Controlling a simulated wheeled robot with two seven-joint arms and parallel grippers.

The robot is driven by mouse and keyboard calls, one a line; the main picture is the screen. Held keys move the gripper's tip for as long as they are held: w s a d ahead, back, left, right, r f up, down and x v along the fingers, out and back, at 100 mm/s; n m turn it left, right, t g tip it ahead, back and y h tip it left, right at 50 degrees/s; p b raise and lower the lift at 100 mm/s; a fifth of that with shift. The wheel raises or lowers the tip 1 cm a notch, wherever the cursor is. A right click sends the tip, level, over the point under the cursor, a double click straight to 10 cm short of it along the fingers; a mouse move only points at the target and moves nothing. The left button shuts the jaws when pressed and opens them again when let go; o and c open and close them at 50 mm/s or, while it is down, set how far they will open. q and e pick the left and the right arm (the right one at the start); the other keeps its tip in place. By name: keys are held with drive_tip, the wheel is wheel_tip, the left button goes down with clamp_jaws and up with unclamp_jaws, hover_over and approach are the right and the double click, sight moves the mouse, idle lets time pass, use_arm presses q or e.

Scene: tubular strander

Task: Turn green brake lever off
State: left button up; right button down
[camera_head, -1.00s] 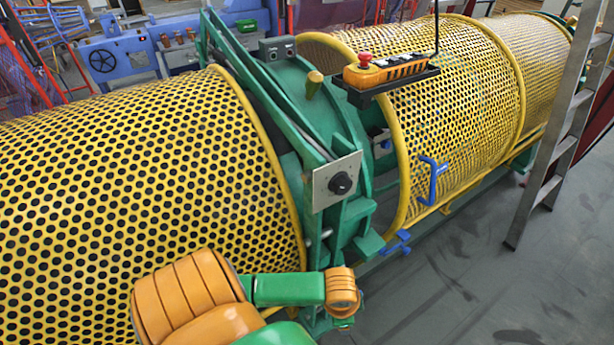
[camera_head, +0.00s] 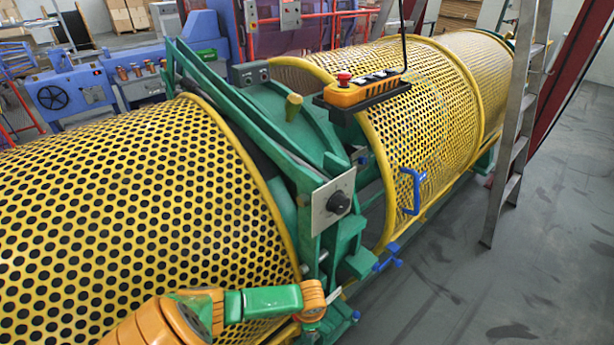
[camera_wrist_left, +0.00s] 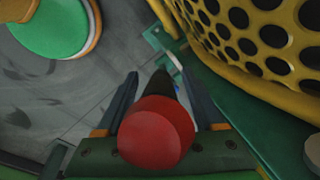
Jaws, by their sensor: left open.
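In the left wrist view a round red knob (camera_wrist_left: 155,132) sits close in front of the palm, between the bases of the two dark fingers. My left gripper (camera_wrist_left: 158,72) is open, with a finger on each side of the knob; I cannot tell whether they touch it. A dark piece behind the knob shows between the fingers. In the head view my orange and green left arm reaches in at the bottom, beside the machine's green frame (camera_head: 345,240); its gripper is hidden there. I cannot clearly make out the green brake lever. My right gripper is not in view.
Yellow perforated guards (camera_head: 140,210) cover the machine. A grey switch plate (camera_head: 322,212) with a black dial is on the frame. An orange control box (camera_head: 362,92) hangs above. A ladder (camera_head: 512,150) stands right on open grey floor (camera_head: 440,290).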

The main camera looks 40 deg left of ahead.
use_arm(q)
drive_tip(key=shift+w, duration=0.1)
clamp_jaws()
drive_tip(key=shift+w+d, duration=0.1)
idle(1.1)
